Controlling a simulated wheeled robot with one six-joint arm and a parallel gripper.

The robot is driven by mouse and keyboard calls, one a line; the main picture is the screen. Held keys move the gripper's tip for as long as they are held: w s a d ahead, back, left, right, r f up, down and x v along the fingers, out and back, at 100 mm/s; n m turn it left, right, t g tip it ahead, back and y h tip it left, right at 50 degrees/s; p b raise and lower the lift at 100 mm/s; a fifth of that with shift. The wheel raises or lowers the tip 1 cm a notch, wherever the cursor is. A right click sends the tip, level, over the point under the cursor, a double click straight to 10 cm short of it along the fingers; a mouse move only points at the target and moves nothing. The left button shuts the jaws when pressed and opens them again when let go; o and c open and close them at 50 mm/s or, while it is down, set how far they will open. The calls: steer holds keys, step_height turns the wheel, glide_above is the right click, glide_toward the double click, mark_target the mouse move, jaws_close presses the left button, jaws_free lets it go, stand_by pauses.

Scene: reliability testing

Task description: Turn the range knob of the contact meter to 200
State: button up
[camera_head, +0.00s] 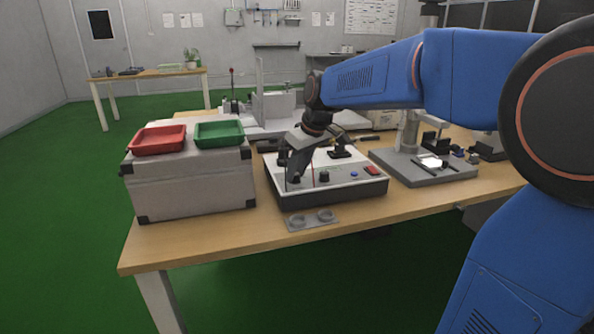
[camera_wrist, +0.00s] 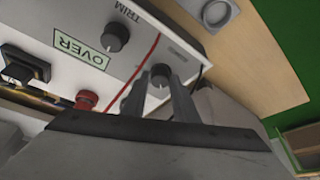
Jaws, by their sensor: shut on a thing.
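The contact meter (camera_head: 330,192) is a box with a pale top panel and dark sides, at the front of the bench. My gripper (camera_head: 295,179) reaches down onto its left part. In the wrist view my gripper (camera_wrist: 159,82) has its fingers on either side of a dark round knob (camera_wrist: 160,73), shut on it. The label and setting of this knob cannot be read. A second dark knob (camera_wrist: 115,37), marked TRIM, stands apart from the fingers and also shows in the head view (camera_head: 324,176). The display (camera_wrist: 80,51) reads OVER, inverted in the wrist view.
A red lead (camera_wrist: 140,68) crosses the panel close to the fingers, near a red terminal (camera_wrist: 86,100). A grey case (camera_head: 190,182) with red (camera_head: 158,140) and green (camera_head: 219,133) trays stands left. A small plate with two rings (camera_head: 312,220) lies in front.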

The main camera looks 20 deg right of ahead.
steer(key=m, duration=0.2)
steer(key=m+h, duration=0.1)
steer(key=m, duration=0.1)
steer(key=shift+a+t+h, duration=0.2)
steer(key=shift+t+h, duration=0.1)
steer(key=shift+t, duration=0.1)
steer(key=shift+a+m+h, duration=0.1)
steer(key=shift+m+h, duration=0.6)
steer(key=shift+m, duration=1.4)
steer(key=o, duration=1)
steer(key=v, duration=1.7)
steer(key=shift+a+r, duration=0.15)
steer(key=shift+r, duration=0.1)
